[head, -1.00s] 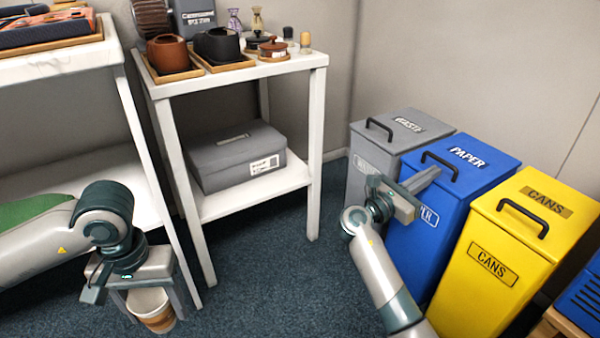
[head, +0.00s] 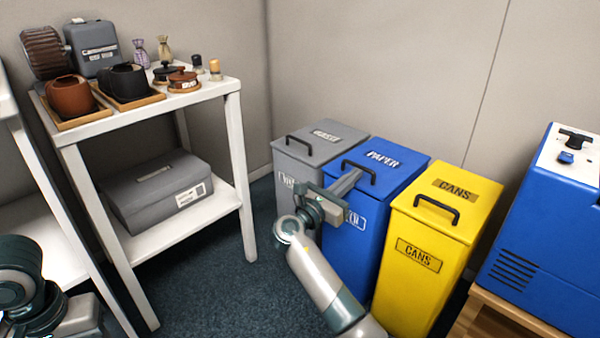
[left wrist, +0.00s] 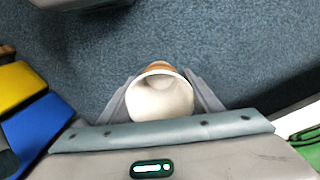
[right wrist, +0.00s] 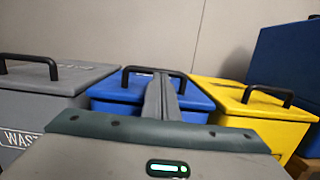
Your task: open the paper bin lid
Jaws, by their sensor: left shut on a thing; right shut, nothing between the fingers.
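The blue paper bin (head: 381,217) stands between the grey and yellow bins, its lid (head: 392,175) shut, with a black handle (head: 347,166) on the lid's front part. My right gripper (head: 352,178) is shut and empty, its fingers just at the handle. In the right wrist view the closed fingers (right wrist: 161,92) reach toward the blue lid, close to the black handle (right wrist: 150,70); I cannot tell whether they touch it. My left gripper (left wrist: 160,88) is shut on a paper cup (left wrist: 161,97), white inside with a brown outside. The cup is out of the head view.
The grey waste bin (head: 312,152) is left of the paper bin, the yellow cans bin (head: 432,240) right of it. A white shelf (head: 239,150) with mugs and a grey box (head: 158,188) stands left. A blue machine (head: 545,240) is at the far right. Carpet (head: 225,290) is clear in front.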

